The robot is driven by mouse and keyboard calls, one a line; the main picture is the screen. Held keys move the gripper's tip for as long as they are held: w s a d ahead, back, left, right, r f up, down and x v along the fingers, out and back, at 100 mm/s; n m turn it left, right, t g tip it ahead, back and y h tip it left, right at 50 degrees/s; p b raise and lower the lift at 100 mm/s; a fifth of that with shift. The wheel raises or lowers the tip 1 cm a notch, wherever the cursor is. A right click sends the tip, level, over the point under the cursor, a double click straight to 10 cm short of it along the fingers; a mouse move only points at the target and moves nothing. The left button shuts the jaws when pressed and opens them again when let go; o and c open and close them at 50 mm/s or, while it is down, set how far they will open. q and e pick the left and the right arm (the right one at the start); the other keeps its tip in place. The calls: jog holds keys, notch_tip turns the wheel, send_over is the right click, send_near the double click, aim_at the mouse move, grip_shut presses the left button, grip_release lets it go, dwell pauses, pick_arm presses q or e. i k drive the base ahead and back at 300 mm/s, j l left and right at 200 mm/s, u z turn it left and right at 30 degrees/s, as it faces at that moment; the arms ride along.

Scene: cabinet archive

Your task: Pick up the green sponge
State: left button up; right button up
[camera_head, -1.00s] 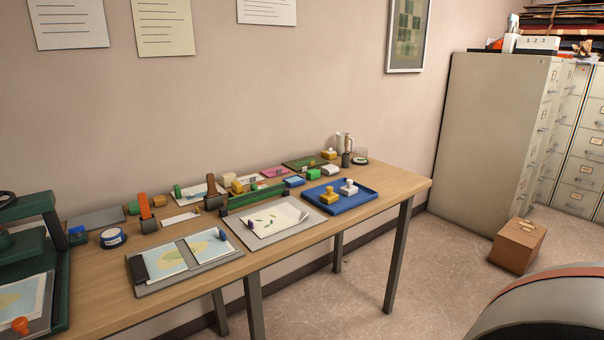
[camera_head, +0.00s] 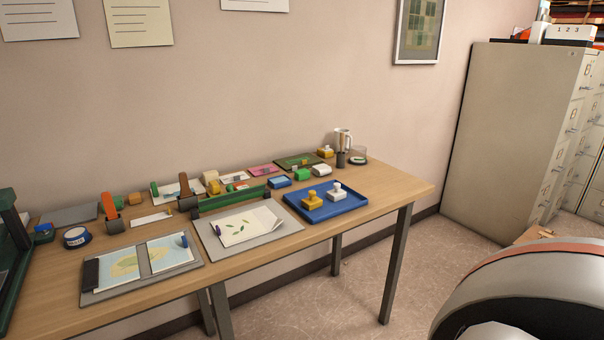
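A second small green piece (camera_head: 118,201) sits at the back left, beside an orange-handled holder. Both are small in view, and I cannot tell for sure which one is the sponge. Neither of my grippers is in view. A rounded white and dark part, likely my own arm, fills the lower right corner, well away from the table.
The wooden table (camera_head: 388,190) runs along the wall. A blue tray (camera_head: 345,207) with two stamps stands near its right end. A grey board (camera_head: 210,245) with a paper and a clipboard lie in front. A filing cabinet (camera_head: 510,130) stands right; floor in front is open.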

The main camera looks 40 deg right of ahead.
aim_at(303, 174)
jog(key=l, duration=0.5)
jog(key=k+l+u, duration=0.1)
jog(key=l, duration=0.4)
jog(key=k+l, duration=0.1)
jog(key=l, duration=0.9)
jog(key=k+u, duration=0.05)
